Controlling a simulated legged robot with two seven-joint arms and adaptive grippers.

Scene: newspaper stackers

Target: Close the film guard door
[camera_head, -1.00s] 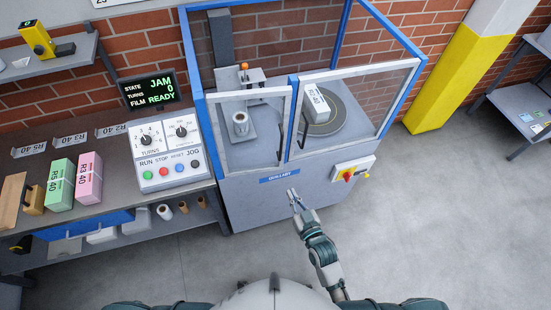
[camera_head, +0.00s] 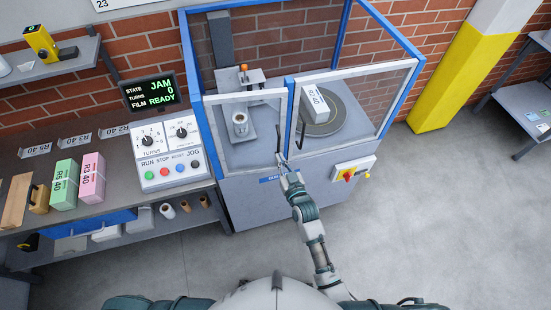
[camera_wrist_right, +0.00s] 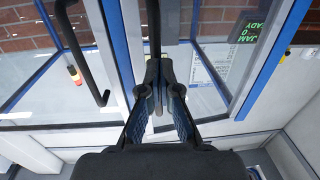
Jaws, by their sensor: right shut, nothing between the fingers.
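The wrapping machine has two clear, white-framed front panels: a narrow left one (camera_head: 215,133) and a wider right one (camera_head: 350,77). A blue post stands between them. I cannot tell which is the film guard door or whether either is ajar. Dark vertical handles (camera_head: 303,130) show near the post; the right wrist view shows a black bar handle (camera_wrist_right: 82,55) and a dark bar (camera_wrist_right: 154,25). My right gripper (camera_head: 282,161) is shut and empty, near the lower inner corner of the left panel. In the wrist view, its fingertips (camera_wrist_right: 158,78) are near the dark bar; contact is unclear. My left gripper is not visible.
Inside are a film roll (camera_head: 240,124), a turntable (camera_head: 350,115) and a white bundle (camera_head: 317,102). The control box (camera_head: 168,155) and display, reading JAM, 0, READY (camera_head: 153,92), stand left. A red switch (camera_head: 349,176) sits lower right.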

